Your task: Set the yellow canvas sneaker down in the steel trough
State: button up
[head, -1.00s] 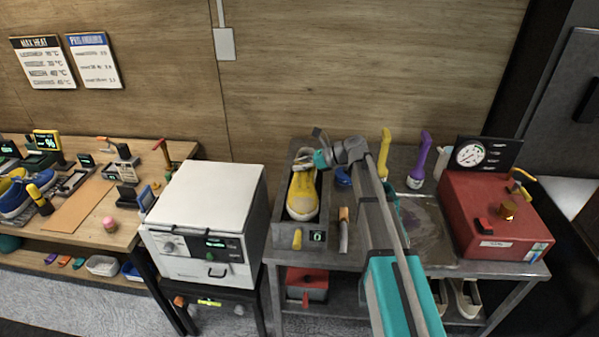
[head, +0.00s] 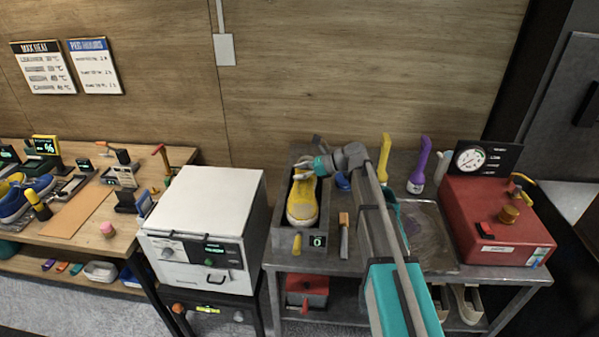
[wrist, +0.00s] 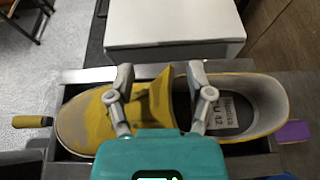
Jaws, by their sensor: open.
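The yellow canvas sneaker (head: 301,205) lies lengthwise inside the steel trough (head: 277,228), its pale toe toward the trough's front end. In the wrist view the sneaker (wrist: 80,117) lies sole down with its toe to the left and its open collar to the right. The trough rim (wrist: 95,76) shows behind it. My gripper (wrist: 161,84) is open, with its two fingers apart above the shoe around the tongue and collar opening. I cannot tell whether a finger touches the canvas. In the head view my gripper (head: 303,169) is over the heel half of the shoe.
A white oven-like box (head: 205,215) stands close left of the trough. A brush-like tool (head: 344,236) lies right of it. A workbench (head: 125,225) stands far left.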

jog(key=p+v, duration=0.4)
jog(key=v, duration=0.8)
jog(key=shift+p, duration=0.3)
jog(key=shift+f, duration=0.1)
jog(key=s+d+f+n+h, duration=0.3)
jog(key=s+n, duration=0.3)
jog(key=s, duration=0.2)
jog(key=s+d+f+n+h, duration=0.4)
jog(key=s+d+n+h, duration=0.1)
jog(key=s, duration=0.3)
jog(key=s+d+f+n+h, duration=0.4)
jog(key=s+n, duration=0.3)
jog(key=s, duration=0.2)
jog(key=shift+f+n+g+h, duration=0.2)
jog(key=shift+n+g+h, duration=0.2)
jog(key=shift+h, duration=0.3)
